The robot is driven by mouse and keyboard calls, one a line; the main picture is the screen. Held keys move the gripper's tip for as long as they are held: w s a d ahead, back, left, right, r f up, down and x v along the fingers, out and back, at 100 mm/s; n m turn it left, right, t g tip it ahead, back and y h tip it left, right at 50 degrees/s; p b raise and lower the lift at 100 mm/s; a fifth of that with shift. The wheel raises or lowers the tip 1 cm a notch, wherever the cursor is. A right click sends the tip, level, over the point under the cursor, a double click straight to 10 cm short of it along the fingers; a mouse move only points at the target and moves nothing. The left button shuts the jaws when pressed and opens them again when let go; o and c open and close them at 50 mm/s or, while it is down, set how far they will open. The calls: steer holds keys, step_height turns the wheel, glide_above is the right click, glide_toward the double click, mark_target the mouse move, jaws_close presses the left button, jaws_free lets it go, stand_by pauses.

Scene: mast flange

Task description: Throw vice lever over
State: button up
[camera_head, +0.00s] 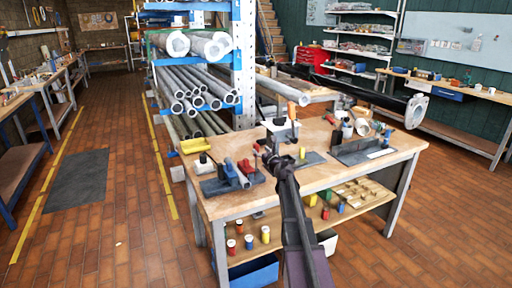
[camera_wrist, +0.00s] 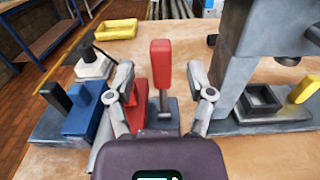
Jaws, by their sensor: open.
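The vice (camera_head: 228,180) sits on a dark base plate at the front left of the wooden workbench. Its blue block (camera_wrist: 82,117) and red block (camera_wrist: 134,98) show left of centre in the wrist view. The lever has a red grip (camera_wrist: 160,58) on a grey metal shank and stands upright in the middle of the wrist view. My gripper (camera_wrist: 160,74) is open, one finger either side of the lever in the picture, with clear gaps to both. I cannot tell how far the lever lies beyond the fingertips. In the head view my gripper (camera_head: 272,158) is just right of the vice.
A grey press-like stand (camera_wrist: 238,70) rises close to the right finger. A yellow tray (camera_wrist: 116,28) and a white block with a black knob (camera_wrist: 92,62) lie behind the vice. A pipe rack (camera_head: 205,85) stands behind the bench (camera_head: 330,177).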

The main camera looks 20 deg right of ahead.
mark_target(257, 147)
steer(key=shift+w, duration=2.55)
steer(key=shift+c, duration=0.2)
jaws_close()
